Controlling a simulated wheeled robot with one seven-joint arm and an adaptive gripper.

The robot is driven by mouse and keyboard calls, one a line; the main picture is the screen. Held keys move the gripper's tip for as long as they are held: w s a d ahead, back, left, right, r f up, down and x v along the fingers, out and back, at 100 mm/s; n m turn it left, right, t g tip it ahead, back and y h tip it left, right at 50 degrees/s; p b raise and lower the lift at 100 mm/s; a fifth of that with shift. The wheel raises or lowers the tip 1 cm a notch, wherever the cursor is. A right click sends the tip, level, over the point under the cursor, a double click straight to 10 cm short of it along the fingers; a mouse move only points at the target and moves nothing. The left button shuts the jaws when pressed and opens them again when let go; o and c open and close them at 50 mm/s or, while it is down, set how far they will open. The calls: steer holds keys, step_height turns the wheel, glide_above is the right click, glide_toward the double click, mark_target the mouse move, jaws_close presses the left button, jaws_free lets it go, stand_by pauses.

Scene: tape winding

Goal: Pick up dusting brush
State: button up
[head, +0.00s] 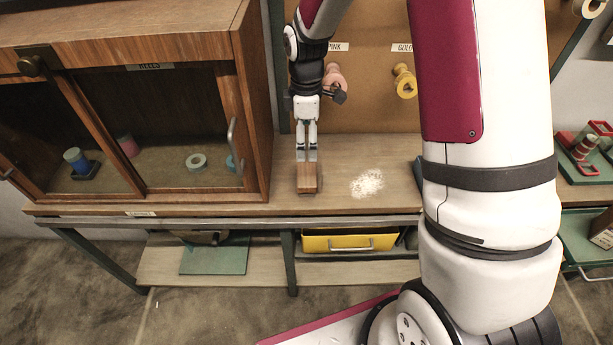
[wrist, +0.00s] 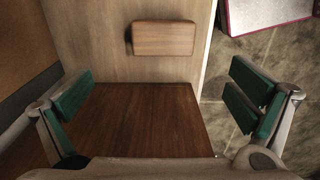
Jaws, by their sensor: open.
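The dusting brush appears to be the wooden block (head: 307,180) lying on the bench top beside the cabinet's right end; no bristles can be made out. It also shows in the wrist view as a plain brown block (wrist: 164,38) at the upper middle, its long side running left to right. My gripper (head: 306,156) points down and appears above the block in the head view; the exact height gap cannot be told.
A wooden cabinet (head: 253,110) with sliding doors stands close on the left. A dark brown panel (wrist: 140,120) fills the lower wrist view, apparently the cabinet. White debris (head: 367,183) lies on the bench (head: 340,203) to the right. Spools (head: 404,82) hang on the back board.

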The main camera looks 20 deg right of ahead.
glide_above(307, 173)
steer(key=f, duration=0.7)
steer(key=shift+w+f, duration=0.2)
steer(key=shift+w, duration=0.05)
steer(key=shift+s+f+p, duration=0.2)
steer(key=shift+f+p, duration=0.45)
steer(key=shift+f, duration=1.95)
steer(key=c, duration=1.2)
